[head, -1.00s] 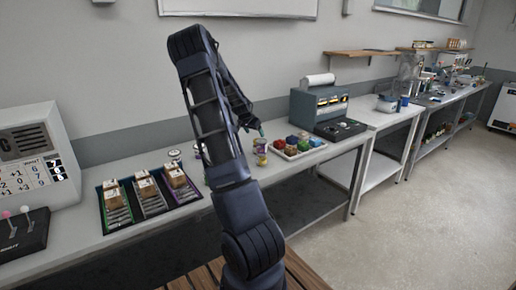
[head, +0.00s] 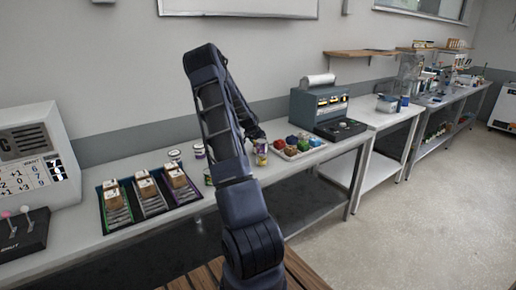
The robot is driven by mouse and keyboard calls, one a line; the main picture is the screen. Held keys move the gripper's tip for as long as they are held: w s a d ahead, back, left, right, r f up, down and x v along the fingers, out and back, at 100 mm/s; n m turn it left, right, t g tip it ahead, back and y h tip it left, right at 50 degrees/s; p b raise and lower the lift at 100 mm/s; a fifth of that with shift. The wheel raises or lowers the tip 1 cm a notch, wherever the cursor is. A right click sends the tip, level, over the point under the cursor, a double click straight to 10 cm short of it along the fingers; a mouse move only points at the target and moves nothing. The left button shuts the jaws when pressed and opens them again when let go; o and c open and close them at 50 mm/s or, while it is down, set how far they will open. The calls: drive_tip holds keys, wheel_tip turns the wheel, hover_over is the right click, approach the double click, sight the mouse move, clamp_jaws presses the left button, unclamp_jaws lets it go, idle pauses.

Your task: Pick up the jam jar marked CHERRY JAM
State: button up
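Several small jars stand on the long grey table around my arm. One with a pale lid (head: 174,155) is at the left, and one with a purple label (head: 198,151) is beside my arm. A yellowish jar (head: 262,159) stands to the right of my arm. The labels are too small to read, so I cannot tell which is CHERRY JAM. My gripper (head: 256,136) hangs just above and behind the yellowish jar, partly hidden by my arm. Its fingers are too small and dark to show whether they are open or hold anything.
Three dark trays (head: 150,197) with boxes lie left of the jars. A white tray (head: 318,149) of colourful items lies to the right, in front of a grey-green machine (head: 319,106). A grey console (head: 38,160) stands at the far left. The table's front strip is clear.

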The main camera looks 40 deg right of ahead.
drive_tip(key=c, duration=1.3)
